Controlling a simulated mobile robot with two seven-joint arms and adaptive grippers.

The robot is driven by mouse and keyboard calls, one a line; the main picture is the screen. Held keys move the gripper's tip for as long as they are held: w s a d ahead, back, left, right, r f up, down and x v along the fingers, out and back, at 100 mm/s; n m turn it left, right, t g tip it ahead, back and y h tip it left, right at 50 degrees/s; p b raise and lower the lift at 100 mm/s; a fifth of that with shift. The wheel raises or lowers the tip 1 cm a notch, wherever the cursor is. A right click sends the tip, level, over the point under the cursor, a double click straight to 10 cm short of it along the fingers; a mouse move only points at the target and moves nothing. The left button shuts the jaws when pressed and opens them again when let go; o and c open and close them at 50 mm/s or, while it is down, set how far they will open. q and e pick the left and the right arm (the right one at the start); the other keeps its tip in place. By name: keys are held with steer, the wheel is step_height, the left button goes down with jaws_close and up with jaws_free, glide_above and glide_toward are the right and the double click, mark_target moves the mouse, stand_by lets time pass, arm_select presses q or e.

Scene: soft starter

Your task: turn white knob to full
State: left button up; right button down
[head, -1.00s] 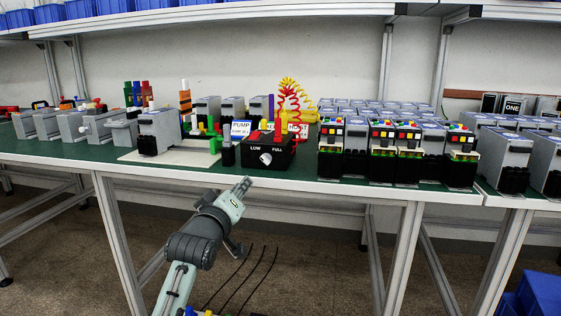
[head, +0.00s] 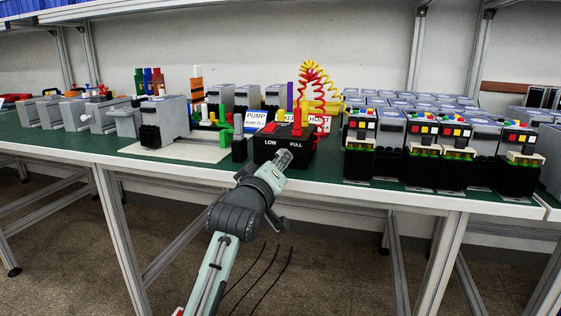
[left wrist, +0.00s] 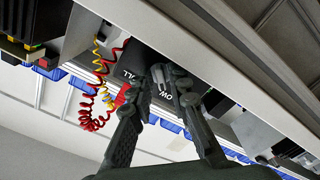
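The black control box (head: 298,147) with LOW and FULL labels stands at the front edge of the green table. It also shows in the left wrist view (left wrist: 142,58), upside down and partly covered. My left gripper (head: 284,157) is in front of the box face, just below and between the labels. My right gripper is not in view.
Red and yellow coiled cables (head: 315,88) rise behind the box. A PUMP sign (head: 254,123) and small dark block (head: 239,149) stand left of it. Devices with coloured buttons (head: 360,145) stand to the right. The table's white front edge (head: 330,187) runs below.

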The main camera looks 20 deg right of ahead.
arm_select(q)
steer(key=shift+w+d, duration=0.1)
steer(key=shift+w, duration=0.1)
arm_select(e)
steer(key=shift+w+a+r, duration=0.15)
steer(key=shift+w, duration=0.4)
arm_select(q)
jaws_close()
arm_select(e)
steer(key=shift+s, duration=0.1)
